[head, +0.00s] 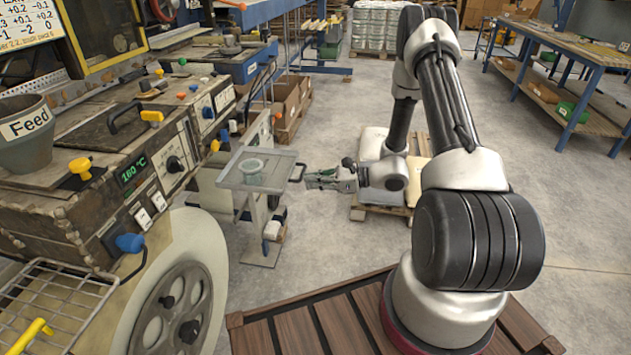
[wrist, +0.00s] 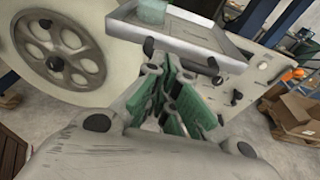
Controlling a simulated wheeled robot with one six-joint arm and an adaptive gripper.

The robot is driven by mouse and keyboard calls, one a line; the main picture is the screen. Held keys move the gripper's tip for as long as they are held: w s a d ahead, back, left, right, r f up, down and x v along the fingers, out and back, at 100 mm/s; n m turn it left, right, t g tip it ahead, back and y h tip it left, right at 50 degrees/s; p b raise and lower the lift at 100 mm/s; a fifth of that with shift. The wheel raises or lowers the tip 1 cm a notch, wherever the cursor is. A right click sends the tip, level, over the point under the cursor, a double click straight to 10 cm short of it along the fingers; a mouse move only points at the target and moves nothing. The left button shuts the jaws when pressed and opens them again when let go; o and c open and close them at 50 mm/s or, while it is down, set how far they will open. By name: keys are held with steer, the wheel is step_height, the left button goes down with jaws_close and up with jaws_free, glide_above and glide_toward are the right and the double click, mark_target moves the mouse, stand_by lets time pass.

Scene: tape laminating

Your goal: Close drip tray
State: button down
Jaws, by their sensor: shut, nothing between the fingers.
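The drip tray (head: 230,180) is a flat grey metal tray with a raised rim. It sticks out from the side of the machine in the head view, with a clear cup (head: 252,168) on it. A dark handle (head: 299,172) is on its right edge. My gripper (head: 308,179), with green finger pads, is shut and empty just right of the handle, pointing left at the tray. In the wrist view the tray (wrist: 200,46) is at the top, beyond my gripper (wrist: 170,82). I cannot tell whether the fingertips touch the handle.
The machine (head: 110,170) with knobs, a feed hopper (head: 25,135) and a large wheel (head: 180,310) fills the left. A stand (head: 262,245) is below the tray. A pallet with pale sacks (head: 372,145) lies behind my wrist. Floor to the right is open.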

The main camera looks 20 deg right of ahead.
mark_target(267, 169)
steer(key=shift+w+a, duration=0.1)
steer(key=r+x, duration=0.1)
steer(key=x, duration=0.5)
steer(key=r+x, duration=0.1)
steer(key=x, duration=0.5)
steer(key=r+x, duration=0.2)
steer(key=x, duration=0.4)
steer(key=shift+w+a, duration=0.4)
steer(key=shift+a, duration=0.05)
